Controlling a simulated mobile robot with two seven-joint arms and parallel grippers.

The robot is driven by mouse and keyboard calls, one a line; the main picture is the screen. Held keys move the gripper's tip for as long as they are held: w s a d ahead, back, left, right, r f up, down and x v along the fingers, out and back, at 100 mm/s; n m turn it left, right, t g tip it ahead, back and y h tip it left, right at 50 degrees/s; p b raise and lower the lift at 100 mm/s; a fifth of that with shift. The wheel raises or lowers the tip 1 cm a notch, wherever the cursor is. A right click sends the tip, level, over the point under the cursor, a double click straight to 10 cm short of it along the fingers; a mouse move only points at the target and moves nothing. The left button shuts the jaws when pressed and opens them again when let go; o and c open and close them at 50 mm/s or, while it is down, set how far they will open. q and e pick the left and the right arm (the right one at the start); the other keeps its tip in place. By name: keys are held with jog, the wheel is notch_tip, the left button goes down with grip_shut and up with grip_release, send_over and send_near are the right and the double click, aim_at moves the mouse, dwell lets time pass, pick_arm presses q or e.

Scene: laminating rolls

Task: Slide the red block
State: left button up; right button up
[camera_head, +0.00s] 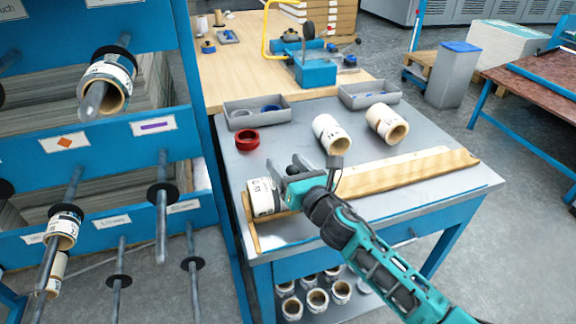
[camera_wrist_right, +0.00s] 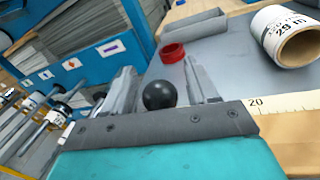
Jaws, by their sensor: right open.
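My right gripper (camera_head: 291,171) is over the table's front left, nearer than the ring. In the right wrist view the fingers (camera_wrist_right: 163,85) are apart, with a black ball (camera_wrist_right: 159,95) showing between them; I cannot tell whether they touch it. My left gripper is not in view.
A white-labelled roll (camera_head: 262,197) is just left of the gripper, by a wooden ruled board (camera_head: 405,177). Grey trays (camera_head: 257,117) line the back edge. A blue rack (camera_head: 120,130) with rods is at left.

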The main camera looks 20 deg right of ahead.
jog(key=shift+c, duration=0.4)
jog(key=c, duration=0.6)
grip_shut()
jog(key=shift+d, duration=0.1)
